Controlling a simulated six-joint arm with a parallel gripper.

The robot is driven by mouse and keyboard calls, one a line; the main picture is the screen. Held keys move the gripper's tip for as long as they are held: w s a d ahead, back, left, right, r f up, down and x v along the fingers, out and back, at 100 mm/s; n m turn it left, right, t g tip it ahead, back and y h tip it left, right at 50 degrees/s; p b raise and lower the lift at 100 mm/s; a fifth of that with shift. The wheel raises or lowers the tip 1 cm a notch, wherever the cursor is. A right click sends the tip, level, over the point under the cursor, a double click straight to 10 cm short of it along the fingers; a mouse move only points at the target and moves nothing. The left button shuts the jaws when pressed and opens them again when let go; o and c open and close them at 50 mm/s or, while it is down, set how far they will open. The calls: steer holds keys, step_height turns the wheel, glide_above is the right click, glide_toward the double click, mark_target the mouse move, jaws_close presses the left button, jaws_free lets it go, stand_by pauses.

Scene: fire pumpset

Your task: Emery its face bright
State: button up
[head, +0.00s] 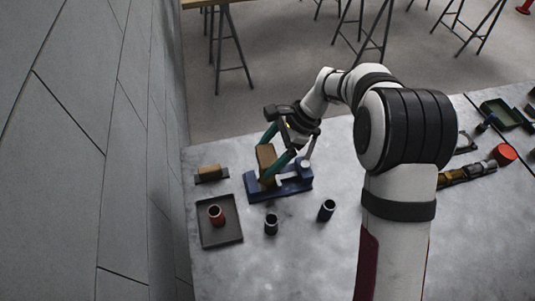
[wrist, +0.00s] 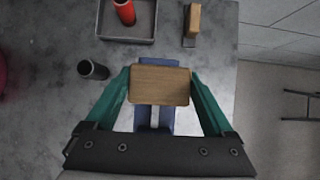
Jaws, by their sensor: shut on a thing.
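My gripper (head: 268,158) has teal fingers and is shut on a brown block (head: 265,157). In the wrist view the block (wrist: 160,84) spans between the fingertips (wrist: 160,78). The block is over a blue vise-like fixture (head: 290,189), which shows partly under it in the wrist view (wrist: 154,117). A pale bar shows on the fixture below the block. The block hides the fixture's middle, so I cannot tell whether they touch or which face the task means.
A grey tray (head: 220,235) holds a red cylinder (head: 216,215). A second brown block (head: 209,171) sits on a dark stand beside the wall. Two dark cylinders (head: 271,223) (head: 327,209) stand in front of the fixture. Brass fittings (head: 465,173) lie right of my arm.

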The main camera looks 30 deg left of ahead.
stand_by(0.3)
steer(key=shift+s+d, duration=1)
steer(key=shift+s, duration=0.05)
steer(key=shift+w+a, duration=2)
steer(key=shift+s+d, duration=2)
steer(key=shift+w+a, duration=2)
